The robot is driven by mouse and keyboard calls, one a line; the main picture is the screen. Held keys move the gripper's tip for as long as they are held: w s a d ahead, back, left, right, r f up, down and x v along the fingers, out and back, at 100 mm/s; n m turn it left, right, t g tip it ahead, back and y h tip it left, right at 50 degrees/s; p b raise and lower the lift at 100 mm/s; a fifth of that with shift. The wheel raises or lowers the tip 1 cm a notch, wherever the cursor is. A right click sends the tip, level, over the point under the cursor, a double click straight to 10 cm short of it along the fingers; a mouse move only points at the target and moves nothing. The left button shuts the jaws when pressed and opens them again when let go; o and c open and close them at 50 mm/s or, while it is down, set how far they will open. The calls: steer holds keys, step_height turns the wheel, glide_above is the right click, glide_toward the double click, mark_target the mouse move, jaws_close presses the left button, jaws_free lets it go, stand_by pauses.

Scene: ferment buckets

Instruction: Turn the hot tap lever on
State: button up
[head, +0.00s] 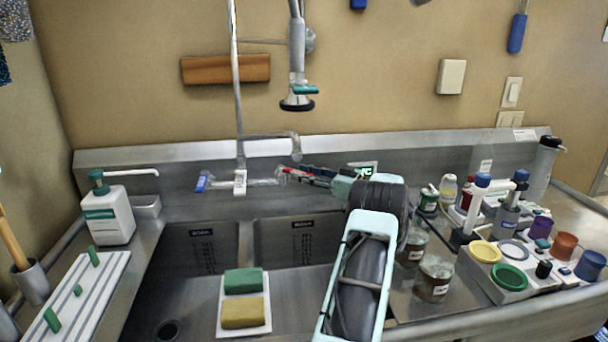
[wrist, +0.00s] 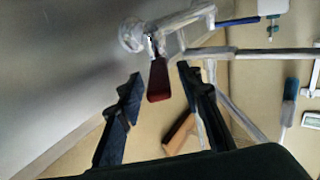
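The tap (head: 240,182) is wall-mounted behind the sink, with a tall riser pipe and a spout. Its blue lever (head: 203,182) is at the left end; it also shows in the wrist view (wrist: 238,21). The red hot lever (wrist: 158,82) hangs from the near end of the tap body in the wrist view. My gripper (wrist: 160,76) is open, with one dark finger on each side of the red lever and visible gaps between. In the head view my gripper (head: 318,177) reaches the right end of the tap, where the lever is partly hidden.
The steel sink (head: 185,275) lies below, with a sponge tray (head: 228,326) in it. A soap bottle (head: 107,212) stands left. Jars (head: 433,280) and a white rack (head: 497,287) of bottles and lids crowd the right. A spray head (head: 297,100) hangs above the tap.

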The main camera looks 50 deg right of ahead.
steer(key=v, duration=1.2)
stand_by(0.5)
